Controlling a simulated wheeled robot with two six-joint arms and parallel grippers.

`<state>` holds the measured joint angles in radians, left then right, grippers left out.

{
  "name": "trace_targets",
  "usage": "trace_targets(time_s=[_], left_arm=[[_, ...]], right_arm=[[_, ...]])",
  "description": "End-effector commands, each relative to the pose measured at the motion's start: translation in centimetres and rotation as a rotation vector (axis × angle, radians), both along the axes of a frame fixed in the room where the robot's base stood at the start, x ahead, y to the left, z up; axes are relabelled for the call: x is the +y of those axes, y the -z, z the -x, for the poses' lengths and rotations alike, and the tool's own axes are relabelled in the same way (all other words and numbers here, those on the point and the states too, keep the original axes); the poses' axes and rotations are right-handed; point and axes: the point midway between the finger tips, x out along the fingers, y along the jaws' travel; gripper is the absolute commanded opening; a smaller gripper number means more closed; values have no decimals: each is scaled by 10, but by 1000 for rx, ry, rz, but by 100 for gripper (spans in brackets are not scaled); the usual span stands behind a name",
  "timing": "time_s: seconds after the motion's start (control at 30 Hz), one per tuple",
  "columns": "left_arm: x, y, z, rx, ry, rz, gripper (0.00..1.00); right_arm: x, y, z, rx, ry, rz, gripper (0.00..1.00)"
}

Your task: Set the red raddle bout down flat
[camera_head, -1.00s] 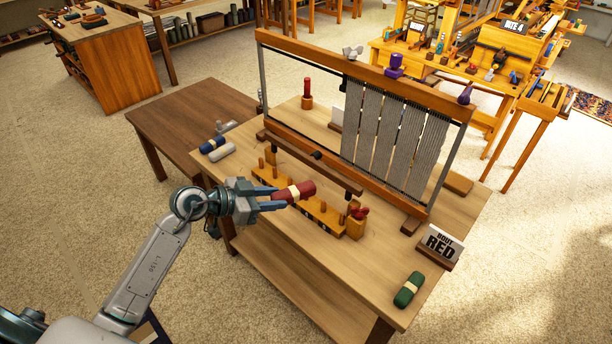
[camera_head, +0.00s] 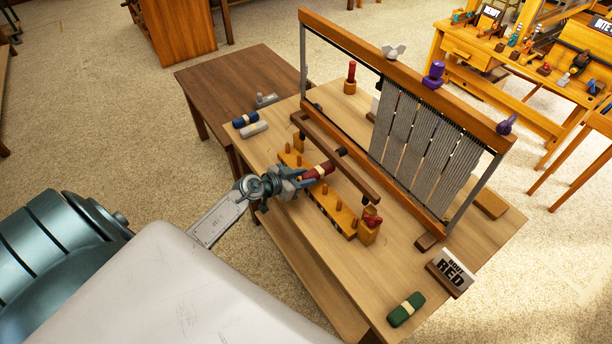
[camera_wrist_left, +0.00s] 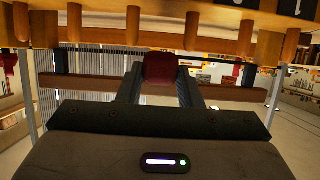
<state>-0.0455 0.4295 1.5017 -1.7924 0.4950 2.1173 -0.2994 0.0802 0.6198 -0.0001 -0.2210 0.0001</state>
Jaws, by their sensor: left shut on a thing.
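The red raddle bout (camera_head: 318,171), a red roll with a cream band, is between the fingers of my left gripper (camera_head: 304,179). The gripper is shut on it. In the head view it shows over the far side of the peg rack (camera_head: 342,214), close to the dark wooden bar before the loom. Its exact height cannot be told. In the left wrist view the bout's red end (camera_wrist_left: 160,67) sits between the two dark fingers, and the rack's pegs line the top. My right gripper is not in view.
A loom (camera_head: 400,75) with grey warp stands behind. A blue bout (camera_head: 245,120), a grey bout (camera_head: 254,129) and a green bout (camera_head: 406,309) lie on the table. A "BOUT RED" sign (camera_head: 452,270) stands at the right.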

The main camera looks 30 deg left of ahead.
Motion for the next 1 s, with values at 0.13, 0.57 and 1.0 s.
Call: trace_targets(time_s=[0.13,0.57,1.0], left_arm=[[0,-1,0,0,0,0,9],[0,18,0,0,0,-1,9],[0,25,0,-1,0,0,9]], right_arm=[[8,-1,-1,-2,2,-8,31],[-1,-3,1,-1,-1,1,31],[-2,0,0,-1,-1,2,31]])
